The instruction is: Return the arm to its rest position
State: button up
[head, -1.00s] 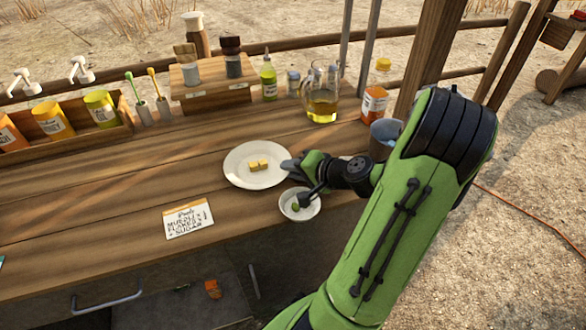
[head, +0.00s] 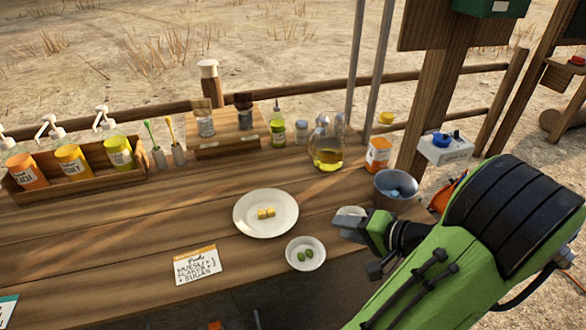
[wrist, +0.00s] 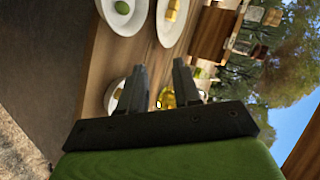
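My gripper (head: 345,228) is over the right part of the wooden counter, right of the small white bowl. In the wrist view its two fingers (wrist: 158,88) stand apart with nothing held between them. My green arm reaches in from the lower right.
A white plate (head: 252,231) with yellow cubes lies left of the bowl. Another white dish (head: 357,210) is partly hidden behind my gripper. A card (head: 197,270) lies in front.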

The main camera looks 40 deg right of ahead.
jog(key=w+a+r+n+g+y+p, duration=0.1)
jog(key=w+a+r+n+g+p, duration=0.2)
jog(key=a, duration=0.4)
jog(key=w+a+r+n+g+y+p, duration=0.1)
jog(key=w+a+n+g, duration=0.25)
jog(key=a, duration=0.25)
jog(key=s+a+r+n+h+p, duration=0.2)
jog(key=s+a+r+n+p, duration=0.3)
jog(key=a+r, duration=0.7)
jog(key=s+r+n, duration=0.1)
jog(key=s+n, duration=0.1)
jog(key=n, duration=0.1)
jog(key=shift+h, duration=0.4)
